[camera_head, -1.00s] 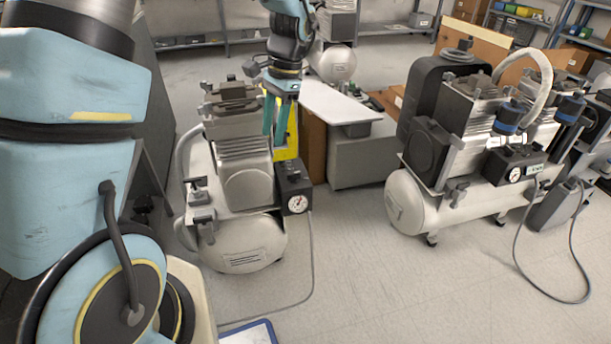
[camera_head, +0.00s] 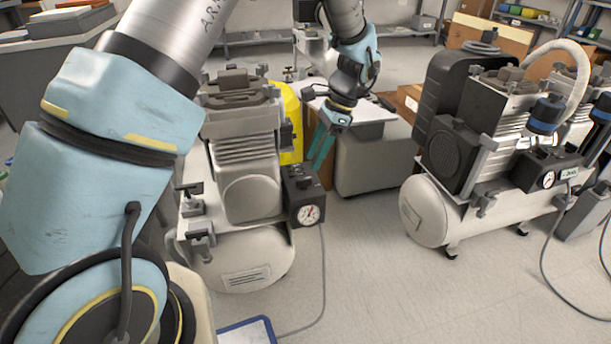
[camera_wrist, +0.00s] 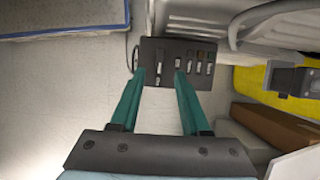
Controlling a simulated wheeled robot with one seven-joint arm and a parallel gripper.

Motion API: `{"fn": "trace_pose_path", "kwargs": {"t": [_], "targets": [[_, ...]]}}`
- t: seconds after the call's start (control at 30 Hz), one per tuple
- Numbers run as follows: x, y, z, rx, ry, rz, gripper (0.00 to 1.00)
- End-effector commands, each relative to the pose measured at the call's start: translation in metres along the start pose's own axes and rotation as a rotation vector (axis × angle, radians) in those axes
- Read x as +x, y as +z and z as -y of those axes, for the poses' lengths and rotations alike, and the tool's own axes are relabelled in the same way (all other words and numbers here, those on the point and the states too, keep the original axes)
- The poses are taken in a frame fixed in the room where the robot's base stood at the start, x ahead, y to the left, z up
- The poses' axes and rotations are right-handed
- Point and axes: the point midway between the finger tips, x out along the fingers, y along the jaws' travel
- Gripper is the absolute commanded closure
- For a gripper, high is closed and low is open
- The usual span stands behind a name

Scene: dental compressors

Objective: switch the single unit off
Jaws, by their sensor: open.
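The single unit (camera_head: 245,150) is a compressor with one ribbed motor head on a white tank, left of centre in the head view. Its black control box (camera_head: 300,180) with a round gauge is on its right side. In the wrist view the control box (camera_wrist: 173,62) shows several small switches and coloured parts on its top face; their positions are too small to read. My gripper (camera_head: 318,160) is just right of and behind the box in the head view. In the wrist view its teal fingers (camera_wrist: 160,80) are apart, with nothing between them, pointing at the box.
A larger compressor (camera_head: 470,150) with its own gauge box stands at right. A grey cabinet (camera_head: 375,160) and a yellow object (camera_head: 290,105) are behind the single unit. A cable runs from the box to the floor, near a blue-edged tray (camera_head: 250,330). Floor between the compressors is clear.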

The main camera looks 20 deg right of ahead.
Motion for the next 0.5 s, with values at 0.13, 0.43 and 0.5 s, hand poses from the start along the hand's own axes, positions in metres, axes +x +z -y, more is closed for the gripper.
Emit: {"fn": "trace_pose_path", "kwargs": {"t": [0.13,0.43,0.5], "targets": [[0.031,0.0,0.0,0.0,0.001,0.002,0.54],[0.06,0.0,0.0,-0.002,0.0,0.0,0.54],[0.062,0.0,0.0,-0.002,-0.001,-0.001,0.54]]}}
